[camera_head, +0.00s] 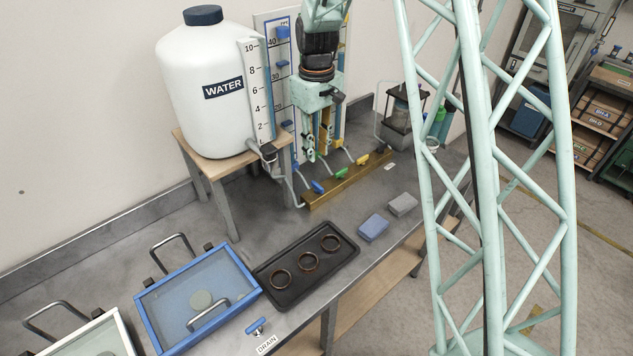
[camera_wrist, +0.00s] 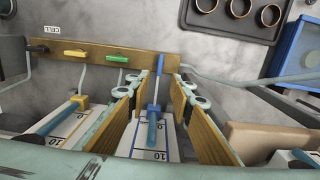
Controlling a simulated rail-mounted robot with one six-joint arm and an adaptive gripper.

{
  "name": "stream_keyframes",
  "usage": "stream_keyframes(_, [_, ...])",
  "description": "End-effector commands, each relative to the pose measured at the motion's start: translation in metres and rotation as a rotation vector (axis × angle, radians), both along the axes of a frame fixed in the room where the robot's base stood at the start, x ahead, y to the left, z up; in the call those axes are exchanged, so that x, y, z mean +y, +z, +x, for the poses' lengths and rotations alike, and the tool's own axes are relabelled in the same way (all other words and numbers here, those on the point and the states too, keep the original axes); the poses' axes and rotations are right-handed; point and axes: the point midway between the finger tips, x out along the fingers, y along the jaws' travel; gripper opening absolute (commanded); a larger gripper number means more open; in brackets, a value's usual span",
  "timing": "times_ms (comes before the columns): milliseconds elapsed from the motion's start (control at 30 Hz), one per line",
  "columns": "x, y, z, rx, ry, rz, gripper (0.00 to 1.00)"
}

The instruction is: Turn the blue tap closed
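The blue tap (camera_head: 318,187) is a blue lever at the near-left end of a brass bar (camera_head: 325,190). In the wrist view the blue tap's lever (camera_wrist: 160,64) points across the bar, while the green lever (camera_wrist: 117,59) and yellow lever (camera_wrist: 76,54) lie along it. My gripper (camera_head: 318,157) points down above and behind the bar. In the wrist view my gripper (camera_wrist: 158,82) is open, its two tan-padded fingers apart. The blue lever appears just beyond and between the fingertips; I see no contact.
Scaled gauge boards (camera_head: 283,80) stand behind the bar beside the water tank (camera_head: 205,95). Pipes run from the bar, close to my fingers. A black tray with rings (camera_head: 300,295), a blue-framed bin (camera_head: 150,320) and another blue handle (camera_head: 257,326) labelled DRAIN are nearer.

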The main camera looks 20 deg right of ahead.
Motion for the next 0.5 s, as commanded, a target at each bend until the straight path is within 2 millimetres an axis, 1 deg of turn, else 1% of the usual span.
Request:
stream_keyframes(267, [0.000, -0.015, -0.001, 0.002, 0.000, 0.000, 0.21])
stream_keyframes(500, [0.000, -0.039, -0.001, 0.002, 0.000, 0.000, 0.21])
